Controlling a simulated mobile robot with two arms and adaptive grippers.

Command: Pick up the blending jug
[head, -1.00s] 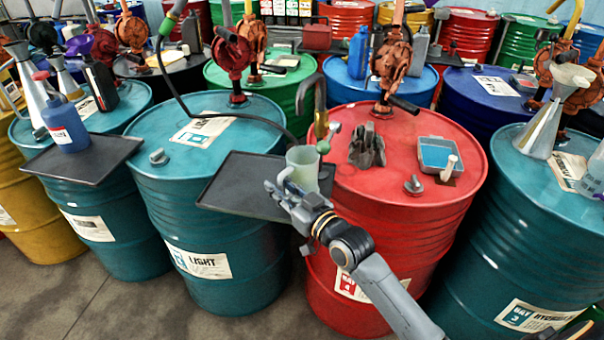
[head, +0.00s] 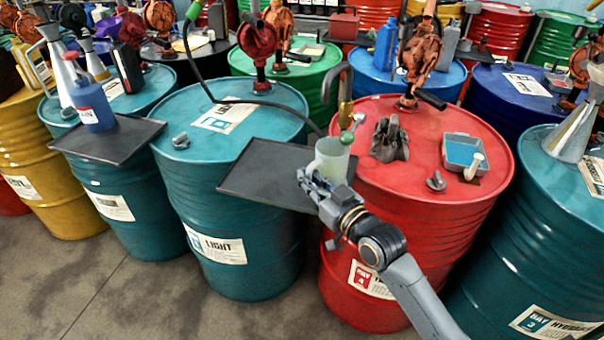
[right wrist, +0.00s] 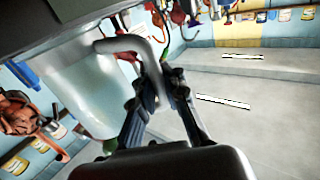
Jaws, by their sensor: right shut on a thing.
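The blending jug (head: 331,160) is a pale translucent jug over the right end of a black tray (head: 262,178), between the teal drum and the red drum. I cannot tell whether it touches the tray. My right gripper (head: 307,178) reaches it from the front and is shut on its handle. In the right wrist view the fingers (right wrist: 158,85) close around the grey curved handle (right wrist: 128,42), with the jug's clear body (right wrist: 85,90) to the left. My left gripper is not in view.
A curved spout with a green-knobbed valve (head: 347,125) stands right behind the jug. The red drum (head: 420,215) carries dark gloves (head: 388,140), a blue basin (head: 462,153) and a pump. A blue bottle (head: 95,105) stands on another tray at left.

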